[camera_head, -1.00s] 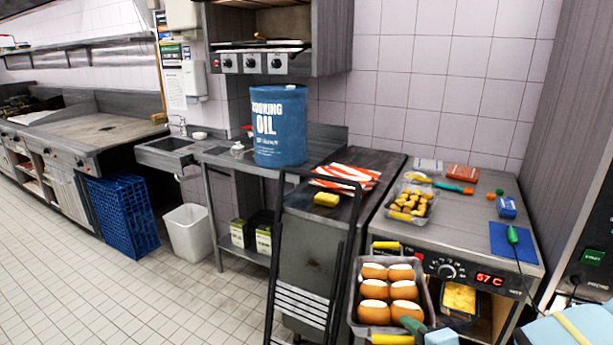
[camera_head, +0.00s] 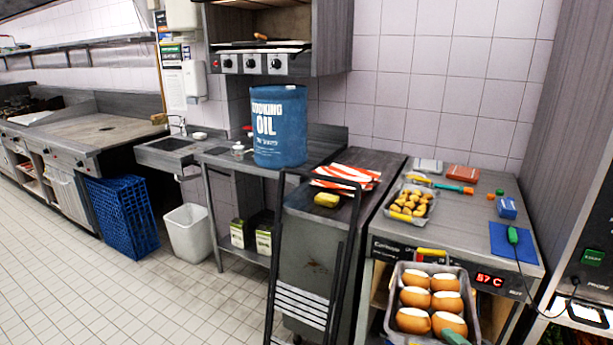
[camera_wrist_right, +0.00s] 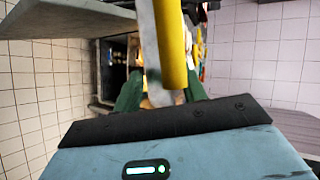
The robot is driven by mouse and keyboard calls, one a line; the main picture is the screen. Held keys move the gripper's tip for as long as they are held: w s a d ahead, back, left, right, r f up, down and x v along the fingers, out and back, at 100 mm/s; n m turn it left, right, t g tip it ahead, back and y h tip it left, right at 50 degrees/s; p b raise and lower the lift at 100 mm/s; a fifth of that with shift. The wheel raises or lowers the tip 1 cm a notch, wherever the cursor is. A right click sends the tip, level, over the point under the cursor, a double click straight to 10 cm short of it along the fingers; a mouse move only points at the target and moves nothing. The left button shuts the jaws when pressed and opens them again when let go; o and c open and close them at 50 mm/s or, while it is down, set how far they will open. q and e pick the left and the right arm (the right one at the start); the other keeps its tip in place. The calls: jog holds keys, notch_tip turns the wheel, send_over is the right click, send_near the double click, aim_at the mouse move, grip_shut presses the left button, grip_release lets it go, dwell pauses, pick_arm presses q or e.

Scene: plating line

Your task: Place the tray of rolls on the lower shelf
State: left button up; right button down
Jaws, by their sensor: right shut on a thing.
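The tray of rolls (camera_head: 471,302) is a grey, shallow tray with several browned, white-topped rolls and a yellow handle (camera_head: 432,252) at its far end. It is at the bottom of the head view, in front of the counter unit with the red 57 C display (camera_head: 490,279). My right gripper (camera_head: 454,338) is at the tray's near end, mostly cut off by the frame. In the right wrist view my right gripper (camera_wrist_right: 163,88) has green fingers on either side of a yellow-and-grey piece of the tray. The lower shelf opening (camera_head: 380,287) is largely hidden behind the tray. My left gripper is out of view.
A tray of yellow food (camera_head: 410,203) and a blue board (camera_head: 513,243) lie on the countertop. A black-framed trolley (camera_head: 345,270) stands close left of the tray. A blue crate (camera_head: 122,218) and white bin (camera_head: 188,234) stand farther left. The tiled floor there is clear.

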jog(key=shift+m+h, duration=0.4)
jog(key=shift+h, duration=0.1)
jog(key=shift+s+d+r, duration=0.25)
jog(key=shift+s+d, duration=0.45)
jog(key=shift+d, duration=0.1)
jog(key=shift+s+d+r, duration=0.2)
jog(key=shift+s+d, duration=0.45)
jog(key=shift+d, duration=0.15)
jog(key=a, duration=2.1)
jog(key=shift+a, duration=0.35)
jog(key=shift+d+r, duration=0.1)
jog(key=shift+d, duration=0.05)
